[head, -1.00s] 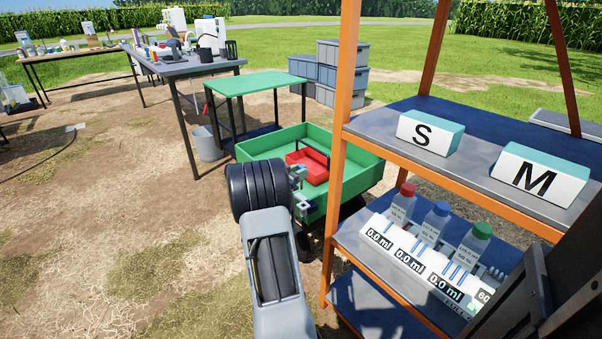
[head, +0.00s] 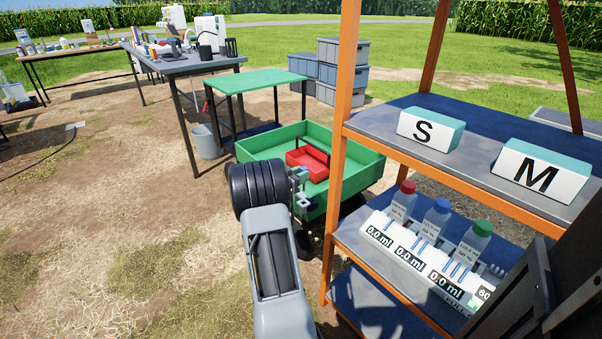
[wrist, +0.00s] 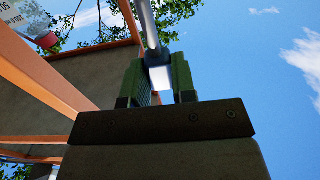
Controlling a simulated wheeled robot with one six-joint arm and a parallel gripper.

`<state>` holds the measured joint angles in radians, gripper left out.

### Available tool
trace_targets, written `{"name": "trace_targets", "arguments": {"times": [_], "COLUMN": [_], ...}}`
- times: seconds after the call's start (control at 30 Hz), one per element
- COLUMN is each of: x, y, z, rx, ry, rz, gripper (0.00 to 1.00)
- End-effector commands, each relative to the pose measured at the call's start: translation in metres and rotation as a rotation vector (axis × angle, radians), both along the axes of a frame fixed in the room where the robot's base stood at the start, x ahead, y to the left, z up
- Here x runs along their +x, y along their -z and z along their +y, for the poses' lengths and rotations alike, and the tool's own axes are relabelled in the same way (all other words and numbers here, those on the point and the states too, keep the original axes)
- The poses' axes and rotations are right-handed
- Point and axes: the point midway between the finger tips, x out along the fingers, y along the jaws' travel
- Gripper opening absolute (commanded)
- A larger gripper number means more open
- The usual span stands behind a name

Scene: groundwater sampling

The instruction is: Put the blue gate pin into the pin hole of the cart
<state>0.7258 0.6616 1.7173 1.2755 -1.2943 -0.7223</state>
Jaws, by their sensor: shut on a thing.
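My gripper (wrist: 160,78) shows in the wrist view with its two green fingers shut on a pale block with a grey rod rising from it. I take this to be the gate pin (wrist: 151,28), though its blue colour is hard to make out there. In the head view my gripper (head: 300,180) is small and partly hidden by my arm, close to the near-left side of the green cart (head: 358,170). The head view does not show clearly whether the pin touches the cart. I cannot make out the pin hole.
A red tray (head: 308,164) lies in the cart. An orange-framed shelf (head: 345,110) with boxes and capped bottles stands close on the right of my arm. A green-topped table (head: 255,82) and a grey bucket (head: 207,142) are behind.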

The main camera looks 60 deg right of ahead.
Motion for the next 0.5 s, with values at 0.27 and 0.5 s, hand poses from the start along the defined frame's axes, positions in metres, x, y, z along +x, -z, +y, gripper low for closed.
{"name": "trace_targets", "arguments": {"times": [0.27,0.5], "x": [0.0,0.0], "y": [0.028,0.041], "z": [0.0,0.0], "rx": [0.0,0.0], "ry": [-0.001,-0.001], "rz": [0.001,0.0], "gripper": [0.06,0.06]}}
